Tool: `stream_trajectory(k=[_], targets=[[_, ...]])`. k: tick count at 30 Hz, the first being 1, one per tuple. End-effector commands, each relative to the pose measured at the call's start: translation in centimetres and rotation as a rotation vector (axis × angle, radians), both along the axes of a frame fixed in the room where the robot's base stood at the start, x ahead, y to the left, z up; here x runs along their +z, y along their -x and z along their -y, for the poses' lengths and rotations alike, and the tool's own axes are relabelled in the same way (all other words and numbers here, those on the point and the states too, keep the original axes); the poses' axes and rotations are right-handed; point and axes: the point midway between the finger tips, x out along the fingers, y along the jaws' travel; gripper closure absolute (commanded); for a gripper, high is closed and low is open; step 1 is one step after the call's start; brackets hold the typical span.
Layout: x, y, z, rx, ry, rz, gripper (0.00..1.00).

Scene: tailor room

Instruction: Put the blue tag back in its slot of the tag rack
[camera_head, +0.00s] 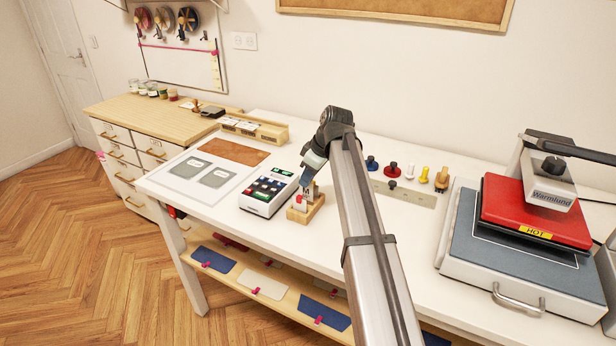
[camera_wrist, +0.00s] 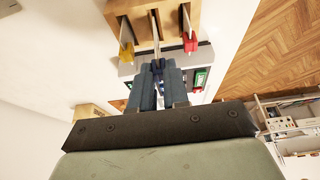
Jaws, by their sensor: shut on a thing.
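The tag rack is a small wooden block (camera_head: 312,213) on the white table, and it fills the top of the wrist view (camera_wrist: 172,12). A yellow tag (camera_wrist: 126,50) and a red tag (camera_wrist: 190,43) stick out from its two sides in the wrist view. My gripper (camera_wrist: 158,78) is shut on the blue tag (camera_wrist: 158,67), between those two tags. A thin pale strip runs from the blue tag to the rack's middle; I cannot tell how deep it sits. In the head view my gripper (camera_head: 307,185) is right above the rack and hides the blue tag.
A keypad device (camera_head: 267,191) stands just left of the rack. Several coloured knobs (camera_head: 408,171) and a metal plate (camera_head: 405,193) lie to the right, behind my arm. A heat press (camera_head: 530,220) marked HOT is at the far right. A mat with grey patches (camera_head: 203,172) lies left.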

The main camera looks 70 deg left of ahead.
Motion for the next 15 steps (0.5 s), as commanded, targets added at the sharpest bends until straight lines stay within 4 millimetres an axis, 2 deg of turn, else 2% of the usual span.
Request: stream_trajectory(k=[15], targets=[[-1.2,0.0,0.0,0.000,0.000,0.000,1.00]])
